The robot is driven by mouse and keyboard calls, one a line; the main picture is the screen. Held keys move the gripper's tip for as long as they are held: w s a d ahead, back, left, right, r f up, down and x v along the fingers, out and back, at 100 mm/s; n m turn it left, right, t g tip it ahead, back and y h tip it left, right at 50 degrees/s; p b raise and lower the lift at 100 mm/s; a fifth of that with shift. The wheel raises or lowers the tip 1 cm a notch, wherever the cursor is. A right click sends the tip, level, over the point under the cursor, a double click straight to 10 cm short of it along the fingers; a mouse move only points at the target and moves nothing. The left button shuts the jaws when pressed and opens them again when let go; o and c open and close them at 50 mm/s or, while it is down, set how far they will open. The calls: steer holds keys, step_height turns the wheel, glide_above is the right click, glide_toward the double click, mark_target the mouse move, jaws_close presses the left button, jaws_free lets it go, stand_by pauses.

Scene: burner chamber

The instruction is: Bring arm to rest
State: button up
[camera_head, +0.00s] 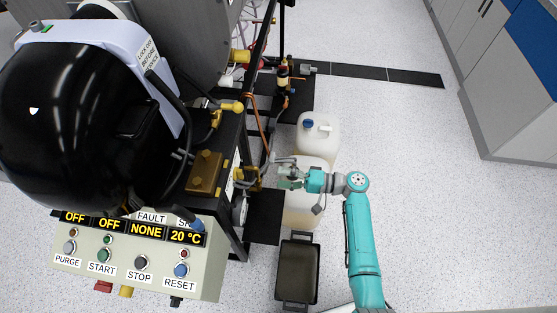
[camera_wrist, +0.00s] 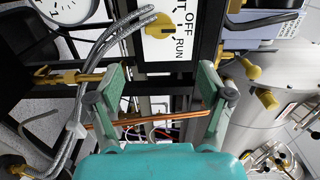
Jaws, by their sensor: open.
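My teal arm (camera_head: 361,240) reaches up from the bottom right in the head view and bends left towards the burner rig. My gripper (camera_head: 283,172) is at the rig's right side, close to brass fittings and hoses. In the wrist view my gripper (camera_wrist: 163,95) is open, with its two green-padded fingers spread wide. Nothing is held between them. A copper pipe (camera_wrist: 165,118) passes across the view between the fingers. A yellow OFF/RUN knob (camera_wrist: 161,24) on a white plate is beyond the fingertips. In the head view it cannot be told whether the gripper touches the fittings.
A control panel (camera_head: 140,262) with OFF, NONE and 20 °C displays is at lower left. White jugs (camera_head: 318,134) and a dark tray (camera_head: 297,270) stand on the floor by my arm. Grey cabinets (camera_head: 510,110) line the right. Floor between is clear. A braided hose (camera_wrist: 100,48) runs near the left finger.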

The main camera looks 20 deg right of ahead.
steer(key=s+a+f+m+t+h, duration=0.25)
steer(key=s+f+h, duration=0.45)
steer(key=s+f, duration=0.5)
steer(key=s+d+f+h, duration=0.1)
steer(key=s+d+h, duration=0.3)
steer(key=s, duration=0.8)
steer(key=s+d+r+n+t+h, duration=0.1)
steer(key=s+r, duration=0.3)
steer(key=r, duration=0.5)
steer(key=s+d+r+n+t+h, duration=0.2)
steer(key=s+r, duration=0.3)
steer(key=r, duration=0.4)
steer(key=s+d+r+n+t+h, duration=0.1)
steer(key=s+r+n, duration=0.3)
steer(key=r, duration=0.5)
steer(key=shift+s+d+t+h, duration=0.2)
steer(key=shift+s+t+h, duration=0.55)
steer(key=shift+h, duration=0.05)
steer(key=shift+r, duration=0.1)
